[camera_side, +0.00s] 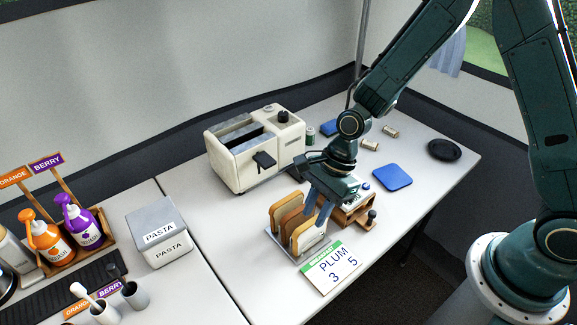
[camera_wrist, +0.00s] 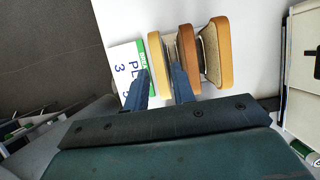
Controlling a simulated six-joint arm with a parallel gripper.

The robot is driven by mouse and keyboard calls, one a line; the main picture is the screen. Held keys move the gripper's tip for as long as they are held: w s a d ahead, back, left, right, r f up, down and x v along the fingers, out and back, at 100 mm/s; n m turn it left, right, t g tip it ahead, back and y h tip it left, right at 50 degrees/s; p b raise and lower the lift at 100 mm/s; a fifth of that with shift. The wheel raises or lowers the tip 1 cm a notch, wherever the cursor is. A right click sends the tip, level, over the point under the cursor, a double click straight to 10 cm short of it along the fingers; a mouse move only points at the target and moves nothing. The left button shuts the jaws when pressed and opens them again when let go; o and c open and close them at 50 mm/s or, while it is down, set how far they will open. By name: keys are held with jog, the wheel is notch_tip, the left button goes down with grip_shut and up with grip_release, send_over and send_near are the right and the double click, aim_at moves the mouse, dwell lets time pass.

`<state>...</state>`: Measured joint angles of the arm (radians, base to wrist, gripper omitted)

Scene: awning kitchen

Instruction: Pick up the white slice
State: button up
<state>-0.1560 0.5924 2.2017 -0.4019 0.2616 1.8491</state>
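Several bread slices stand upright in a rack (camera_side: 274,239). The front slice (camera_side: 309,236), beside the PLUM card, has a pale face and tan crust and looks like the white slice. In the wrist view this slice (camera_wrist: 154,44) is leftmost. A browner slice (camera_wrist: 187,45) stands behind it, then another tan-crusted slice (camera_wrist: 219,45). My gripper (camera_side: 318,208) is over the front of the rack. In the wrist view its open fingers (camera_wrist: 160,70) lie either side of the front slice, one toward the card, one toward the brown slice. I cannot tell whether they touch it.
The PLUM card (camera_side: 333,267) lies just in front of the rack. A cream toaster (camera_side: 235,165) stands behind it. A small wooden holder (camera_side: 358,216) sits close on the right, with a blue mat (camera_side: 392,177) beyond. A pasta box (camera_side: 160,232) is left.

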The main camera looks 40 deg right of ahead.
aim_at(312, 221)
jog(key=shift+x, duration=1.95)
jog(key=shift+f, duration=0.25)
jog(key=c, duration=0.5)
